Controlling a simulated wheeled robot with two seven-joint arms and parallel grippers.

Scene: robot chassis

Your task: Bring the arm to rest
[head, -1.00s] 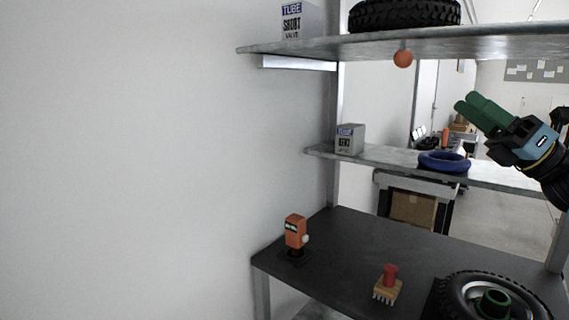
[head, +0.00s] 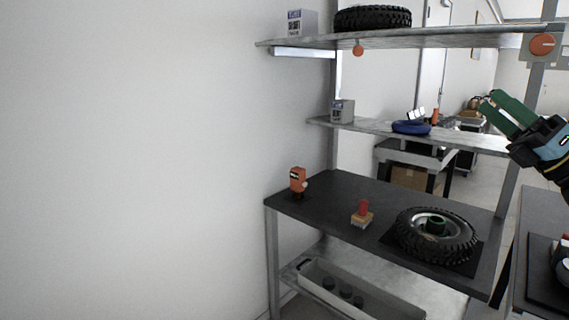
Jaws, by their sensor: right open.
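My right gripper (head: 507,112) shows at the right edge of the head view, with green fingers and a blue and black body. It is raised in front of the shelf unit, above the level of the dark worktop (head: 345,200). Its fingers point up and to the left. It is open, and I see nothing between the fingers. My left gripper is not in the view.
The middle shelf holds a grey box (head: 342,111) and a blue ring (head: 411,127). A tyre (head: 372,18) lies on top. A bin (head: 318,282) sits below.

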